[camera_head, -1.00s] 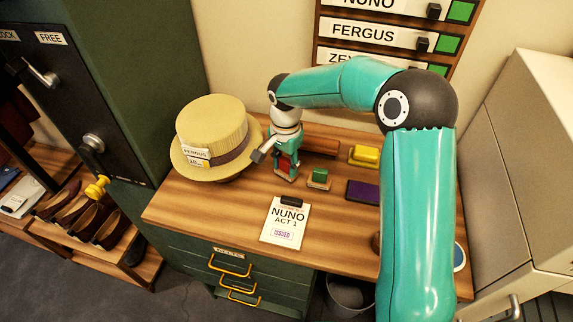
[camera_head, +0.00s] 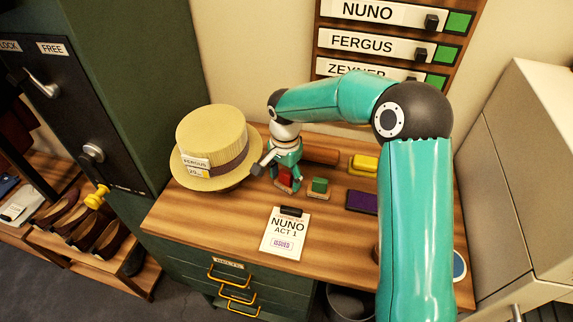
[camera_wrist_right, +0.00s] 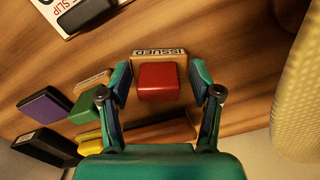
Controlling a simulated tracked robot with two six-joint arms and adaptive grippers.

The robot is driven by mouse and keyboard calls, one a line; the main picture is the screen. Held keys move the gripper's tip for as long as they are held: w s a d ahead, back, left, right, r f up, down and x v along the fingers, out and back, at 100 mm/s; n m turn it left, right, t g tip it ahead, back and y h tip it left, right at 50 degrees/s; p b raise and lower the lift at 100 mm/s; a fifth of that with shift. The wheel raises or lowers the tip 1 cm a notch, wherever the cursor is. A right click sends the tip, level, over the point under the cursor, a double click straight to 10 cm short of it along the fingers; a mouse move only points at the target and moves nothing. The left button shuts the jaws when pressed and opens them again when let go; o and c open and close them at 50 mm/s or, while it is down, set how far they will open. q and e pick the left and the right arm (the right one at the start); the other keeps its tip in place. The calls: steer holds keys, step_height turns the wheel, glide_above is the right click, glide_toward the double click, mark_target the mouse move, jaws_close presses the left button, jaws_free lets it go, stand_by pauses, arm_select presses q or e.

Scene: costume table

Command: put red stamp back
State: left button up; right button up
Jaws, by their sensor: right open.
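The red stamp (camera_head: 286,179) stands on the wooden table, left of the green stamp (camera_head: 319,186). In the right wrist view the red stamp (camera_wrist_right: 158,78) has a wooden base with an "ISSUED" label. My right gripper (camera_head: 286,173) is over the red stamp and partly hides it in the head view. In the right wrist view the right gripper (camera_wrist_right: 160,82) is open, with one finger on each side of the red block and visible gaps between. My left gripper is not in view.
A straw hat (camera_head: 212,145) sits close left of the gripper. A wooden bar (camera_head: 320,154) lies behind it. A yellow stamp (camera_head: 363,164) and a purple pad (camera_head: 361,202) are to the right. The NUNO slip (camera_head: 285,236) lies in front. Bare table surrounds the slip.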

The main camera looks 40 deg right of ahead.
mark_target(286, 173)
step_height(286, 173, up, 12)
stand_by(0.5)
steer(key=shift+s, duration=0.1)
